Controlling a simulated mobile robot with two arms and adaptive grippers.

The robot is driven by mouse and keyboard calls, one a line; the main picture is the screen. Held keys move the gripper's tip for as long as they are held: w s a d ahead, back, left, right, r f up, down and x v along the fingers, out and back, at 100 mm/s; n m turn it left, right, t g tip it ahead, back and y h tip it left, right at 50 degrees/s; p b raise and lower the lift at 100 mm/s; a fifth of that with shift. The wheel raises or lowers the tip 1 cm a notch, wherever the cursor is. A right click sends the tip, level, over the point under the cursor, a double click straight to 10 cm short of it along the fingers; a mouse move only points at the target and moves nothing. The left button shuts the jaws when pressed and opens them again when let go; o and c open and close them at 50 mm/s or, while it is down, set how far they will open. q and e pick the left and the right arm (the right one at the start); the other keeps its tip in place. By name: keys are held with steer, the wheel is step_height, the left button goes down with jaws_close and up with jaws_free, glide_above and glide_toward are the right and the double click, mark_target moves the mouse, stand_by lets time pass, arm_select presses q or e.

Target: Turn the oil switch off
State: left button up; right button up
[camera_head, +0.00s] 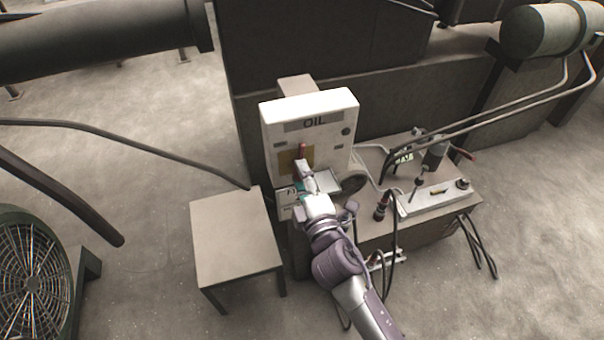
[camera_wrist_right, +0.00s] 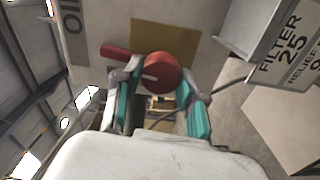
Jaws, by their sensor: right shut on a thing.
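The white oil switch box (camera_head: 338,118), marked OIL, stands upright on the bench. Its red switch handle (camera_head: 302,151) shows just above my right gripper (camera_head: 303,172) in the head view. In the right wrist view, the switch has a round red knob (camera_wrist_right: 166,72) with a red lever (camera_wrist_right: 118,50) pointing left, in front of a tan plate (camera_wrist_right: 180,38). My right gripper also shows there (camera_wrist_right: 158,88), its teal-padded fingers on either side of the knob, shut on it. My left gripper is out of view.
A small square table (camera_head: 235,235) stands left of the bench. The bench (camera_head: 430,212) carries a grey cylinder, cables and fittings to the right. A FILTER 25 panel (camera_wrist_right: 290,50) is close to the right of the gripper. A large fan (camera_head: 35,275) stands lower left.

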steer(key=shift+n, duration=0.6)
steer(key=o, duration=1.1)
steer(key=shift+o, duration=0.2)
steer(key=v, duration=1.2)
